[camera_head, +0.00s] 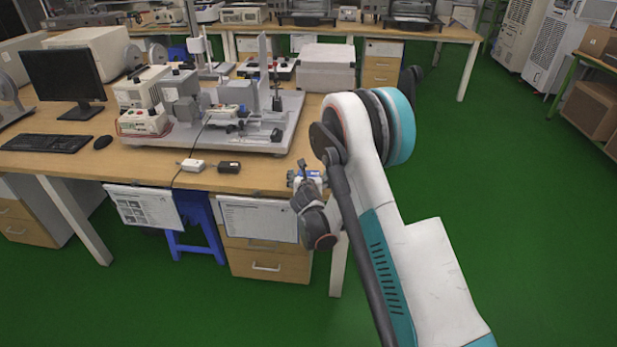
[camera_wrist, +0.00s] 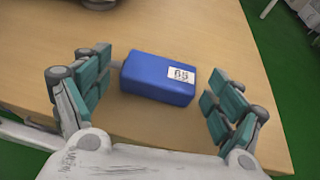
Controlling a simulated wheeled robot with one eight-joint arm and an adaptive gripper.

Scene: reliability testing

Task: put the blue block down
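The blue block (camera_wrist: 155,80) has a white printed label on one face and lies on the wooden table (camera_wrist: 165,30) in the wrist view. My gripper (camera_wrist: 160,85) is open, with one teal-padded finger to the left of the block and one to the right. A narrow gap shows between the block and the right finger; the left finger is close to the block's left end, and I cannot tell if they touch. In the head view my gripper (camera_head: 303,180) is low at the table's front right corner, and only a little of the block shows there.
The table's edge is close to the block, with green floor (camera_wrist: 262,75) beyond.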

